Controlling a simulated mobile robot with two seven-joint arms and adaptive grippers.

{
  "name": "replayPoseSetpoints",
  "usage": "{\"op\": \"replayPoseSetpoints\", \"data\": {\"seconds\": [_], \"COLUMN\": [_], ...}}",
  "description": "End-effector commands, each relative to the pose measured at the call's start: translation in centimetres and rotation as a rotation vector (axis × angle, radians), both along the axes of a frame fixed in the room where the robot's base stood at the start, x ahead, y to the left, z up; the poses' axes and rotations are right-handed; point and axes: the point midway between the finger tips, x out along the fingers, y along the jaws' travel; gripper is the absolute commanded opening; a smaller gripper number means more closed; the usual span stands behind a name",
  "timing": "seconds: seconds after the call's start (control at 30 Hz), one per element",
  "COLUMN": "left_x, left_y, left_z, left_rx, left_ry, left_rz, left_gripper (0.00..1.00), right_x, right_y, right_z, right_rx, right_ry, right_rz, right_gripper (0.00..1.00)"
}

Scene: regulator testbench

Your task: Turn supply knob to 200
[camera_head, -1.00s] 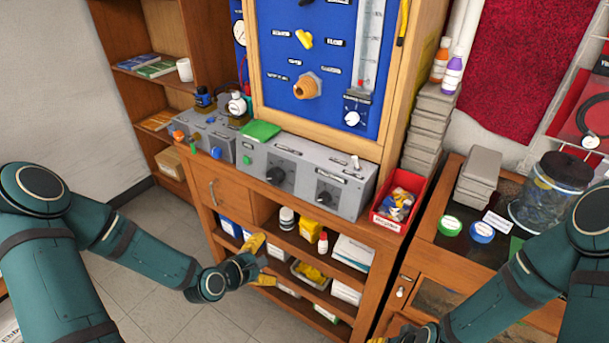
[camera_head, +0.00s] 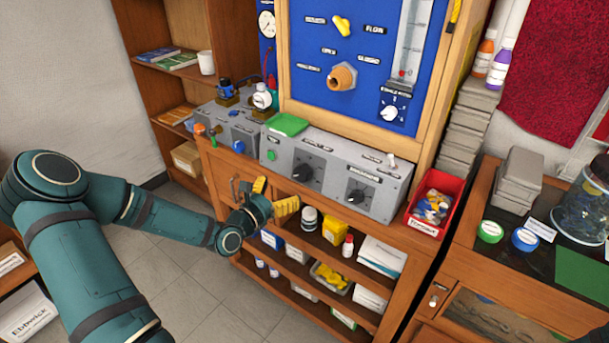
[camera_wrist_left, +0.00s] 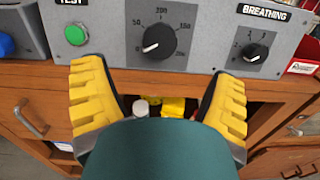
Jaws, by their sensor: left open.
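A large black knob (camera_head: 303,172) is on the front of the grey control box (camera_head: 330,164). In the left wrist view this knob (camera_wrist_left: 159,41) sits inside a printed dial with 50, 150 and 200 marks. Its white pointer line points to the lower left, away from the 200 at the top. A name for it is not readable. My left gripper (camera_head: 273,195) is open and empty, below and in front of the box. In the left wrist view its yellow fingers (camera_wrist_left: 160,75) are spread on either side below the knob, apart from it. My right gripper is out of view.
A smaller knob (camera_wrist_left: 256,52) labelled BREATHING is right of the large one. A green button (camera_wrist_left: 76,35) is to its left. Shelves below hold bottles and boxes. A red bin (camera_head: 436,203) stands at the right of the box.

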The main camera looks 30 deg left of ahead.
Motion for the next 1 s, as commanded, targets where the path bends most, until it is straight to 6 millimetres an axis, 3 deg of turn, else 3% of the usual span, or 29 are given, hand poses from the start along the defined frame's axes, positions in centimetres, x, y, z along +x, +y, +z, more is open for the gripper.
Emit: {"op": "replayPoseSetpoints", "data": {"seconds": [0.3, 0.5, 0.93, 0.97, 1.0], "left_x": [6.3, 8.7, 9.6, 9.6, 9.6], "left_y": [-0.7, -0.9, -0.9, -0.9, -0.9], "left_z": [-0.2, -0.1, 0.0, 0.0, 0.0], "left_rx": [0.001, 0.001, 0.000, 0.000, 0.000], "left_ry": [-0.002, 0.000, 0.002, 0.002, 0.002], "left_rz": [-0.002, 0.000, 0.000, 0.000, 0.000], "left_gripper": [0.86, 0.86, 0.86, 0.82, 0.68], "right_x": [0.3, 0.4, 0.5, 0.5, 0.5], "right_y": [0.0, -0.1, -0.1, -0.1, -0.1], "right_z": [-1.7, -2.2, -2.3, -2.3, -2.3], "right_rx": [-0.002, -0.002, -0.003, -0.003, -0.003], "right_ry": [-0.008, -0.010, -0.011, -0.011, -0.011], "right_rz": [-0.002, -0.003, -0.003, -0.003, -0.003], "right_gripper": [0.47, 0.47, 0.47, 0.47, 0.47]}}
